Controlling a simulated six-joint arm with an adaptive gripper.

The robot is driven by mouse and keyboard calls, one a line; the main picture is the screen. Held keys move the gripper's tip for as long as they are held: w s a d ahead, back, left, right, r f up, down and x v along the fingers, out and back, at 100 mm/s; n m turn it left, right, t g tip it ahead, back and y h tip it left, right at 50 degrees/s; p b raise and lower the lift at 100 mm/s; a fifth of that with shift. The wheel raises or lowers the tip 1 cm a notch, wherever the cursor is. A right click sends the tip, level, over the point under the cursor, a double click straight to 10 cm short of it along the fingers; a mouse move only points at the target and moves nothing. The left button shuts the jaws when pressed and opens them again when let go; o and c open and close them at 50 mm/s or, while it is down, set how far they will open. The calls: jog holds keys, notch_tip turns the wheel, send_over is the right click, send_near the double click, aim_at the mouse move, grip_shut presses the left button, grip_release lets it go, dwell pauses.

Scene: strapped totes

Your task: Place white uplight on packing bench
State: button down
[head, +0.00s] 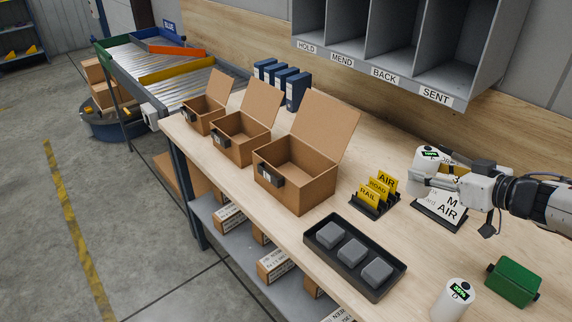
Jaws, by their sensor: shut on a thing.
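A white uplight (430,156), a short white cylinder with a small dark label with green marking, is at the right of the head view. My gripper (422,178) is shut on it, reaching in from the right. A second similar white cylinder (453,301) stands upright on the bench at the front right, apart from my gripper.
A sign stand (440,214) sits below my gripper. Yellow AIR, ROAD and RAIL cards (376,190) stand left of it. A black tray (322,256) with grey blocks, a green box (513,282) and open cartons (297,190) occupy the bench. Grey pigeonholes (400,79) hang behind.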

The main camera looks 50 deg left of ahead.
aim_at(429, 189)
jog(key=shift+f, duration=2.45)
jog(key=shift+w, duration=0.1)
notch_tip(429, 189, down, 6)
jog(key=shift+f, duration=0.2)
jog(key=shift+f, duration=1.8)
jog(key=shift+f, duration=0.1)
jog(key=c, duration=1.3)
grip_release()
jog(key=shift+d+f, duration=0.1)
